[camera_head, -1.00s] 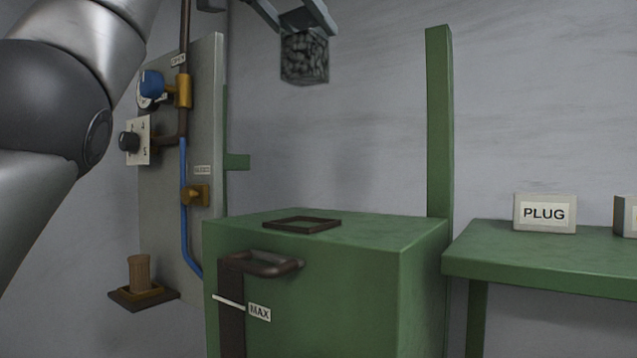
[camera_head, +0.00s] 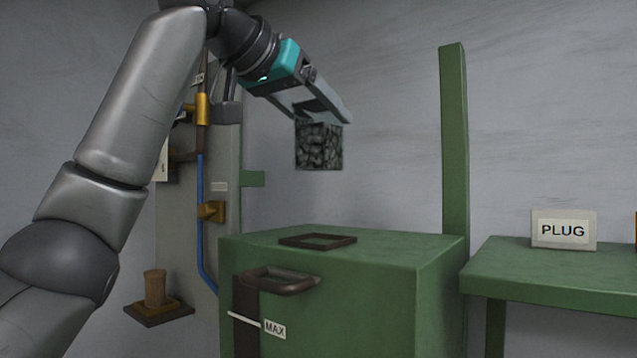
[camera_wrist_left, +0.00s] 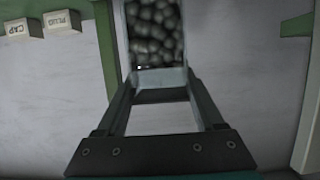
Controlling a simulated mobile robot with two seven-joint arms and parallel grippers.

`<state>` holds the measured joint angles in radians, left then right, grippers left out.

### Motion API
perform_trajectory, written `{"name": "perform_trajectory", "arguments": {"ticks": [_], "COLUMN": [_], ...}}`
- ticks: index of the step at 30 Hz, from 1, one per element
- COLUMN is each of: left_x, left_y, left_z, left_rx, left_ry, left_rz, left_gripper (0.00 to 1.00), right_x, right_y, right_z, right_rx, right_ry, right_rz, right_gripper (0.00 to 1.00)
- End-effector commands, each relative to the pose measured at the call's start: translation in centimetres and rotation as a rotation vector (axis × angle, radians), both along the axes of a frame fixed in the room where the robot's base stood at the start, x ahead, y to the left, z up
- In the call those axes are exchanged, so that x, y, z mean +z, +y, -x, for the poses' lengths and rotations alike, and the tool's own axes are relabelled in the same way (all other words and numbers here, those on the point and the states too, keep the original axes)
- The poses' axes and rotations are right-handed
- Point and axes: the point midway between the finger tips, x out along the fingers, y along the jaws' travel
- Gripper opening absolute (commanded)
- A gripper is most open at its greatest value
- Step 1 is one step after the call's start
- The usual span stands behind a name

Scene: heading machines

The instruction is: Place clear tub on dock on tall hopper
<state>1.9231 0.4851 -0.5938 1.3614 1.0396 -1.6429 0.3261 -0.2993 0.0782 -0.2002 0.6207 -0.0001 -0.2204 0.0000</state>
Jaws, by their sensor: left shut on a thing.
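The clear tub (camera_head: 318,146), filled with dark rounded pieces, hangs upright in the air from my left gripper (camera_head: 322,116). The gripper is shut on the tub's upper rim; the tub also shows in the left wrist view (camera_wrist_left: 156,30) beyond the fingers (camera_wrist_left: 160,78). The tall hopper (camera_head: 345,285) is a green box below, with a MAX label and a handle on its front. The dock (camera_head: 318,241) is a dark square frame on the hopper's top. The tub is above the dock and apart from it. My right gripper is not in view.
A green post (camera_head: 454,140) rises behind the hopper's right side. A green bench (camera_head: 560,265) to the right bears a PLUG block (camera_head: 563,230). A grey panel (camera_head: 226,200) with a blue pipe and brass fittings stands left. The hopper top around the dock is clear.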

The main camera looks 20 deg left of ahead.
Motion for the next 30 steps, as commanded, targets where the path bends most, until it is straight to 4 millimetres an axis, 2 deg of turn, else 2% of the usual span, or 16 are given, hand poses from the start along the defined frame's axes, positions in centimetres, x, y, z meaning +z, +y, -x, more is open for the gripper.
{"name": "perform_trajectory", "arguments": {"ticks": [3, 9, 16, 24, 30], "left_x": [-2.0, -4.9, -6.2, -9.2, -9.6], "left_y": [0.0, 0.0, 0.0, 0.0, 0.0], "left_z": [0.0, 0.0, 0.1, 0.1, 0.1], "left_rx": [-0.001, 0.000, -0.001, 0.000, -0.001], "left_ry": [-0.002, -0.003, -0.005, -0.005, -0.006], "left_rz": [-0.001, 0.000, 0.001, 0.001, 0.001], "left_gripper": [0.00, 0.00, 0.00, 0.00, 0.00], "right_x": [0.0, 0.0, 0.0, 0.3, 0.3], "right_y": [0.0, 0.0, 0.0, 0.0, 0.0], "right_z": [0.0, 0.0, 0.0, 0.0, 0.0], "right_rx": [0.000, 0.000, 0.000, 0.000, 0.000], "right_ry": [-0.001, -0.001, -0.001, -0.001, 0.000], "right_rz": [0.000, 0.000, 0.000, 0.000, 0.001], "right_gripper": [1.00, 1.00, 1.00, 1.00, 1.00]}}
